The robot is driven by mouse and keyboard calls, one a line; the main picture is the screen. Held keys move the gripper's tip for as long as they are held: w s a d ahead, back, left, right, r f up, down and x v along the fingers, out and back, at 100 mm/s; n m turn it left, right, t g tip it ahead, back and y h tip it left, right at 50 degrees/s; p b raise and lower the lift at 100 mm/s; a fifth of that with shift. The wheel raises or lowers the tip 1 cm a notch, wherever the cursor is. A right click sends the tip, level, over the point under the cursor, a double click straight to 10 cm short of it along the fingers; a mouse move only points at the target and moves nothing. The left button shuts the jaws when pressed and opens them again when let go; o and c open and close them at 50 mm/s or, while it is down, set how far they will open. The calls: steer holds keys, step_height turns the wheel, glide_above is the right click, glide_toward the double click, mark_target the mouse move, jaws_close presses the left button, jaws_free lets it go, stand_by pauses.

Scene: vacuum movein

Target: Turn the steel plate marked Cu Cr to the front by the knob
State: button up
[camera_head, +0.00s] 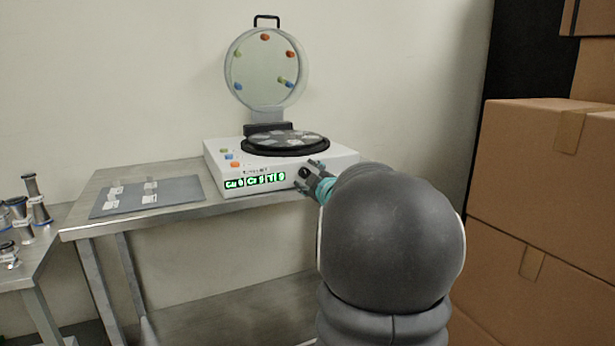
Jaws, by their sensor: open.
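The white machine (217,162) stands on a steel table, with its round clear lid (264,72) raised upright behind it. On its top is a dark round turntable (259,150) with several grey plates (285,138) on it. The markings on the plates are too small to read. Green lit labels (255,181) run along the machine's front. My gripper (311,170) is open at the front right of the machine, below the turntable's level in the picture. The knob cannot be made out; my gripper and arm hide part of the machine's front right.
A grey mat (125,207) with several small pale pieces lies on the table (88,222) at left. Metal fittings (35,199) stand on a lower left table. Stacked cardboard boxes (530,180) fill the right side. My arm covers the lower middle.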

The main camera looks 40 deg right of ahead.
steer(key=v, duration=1.2)
stand_by(0.3)
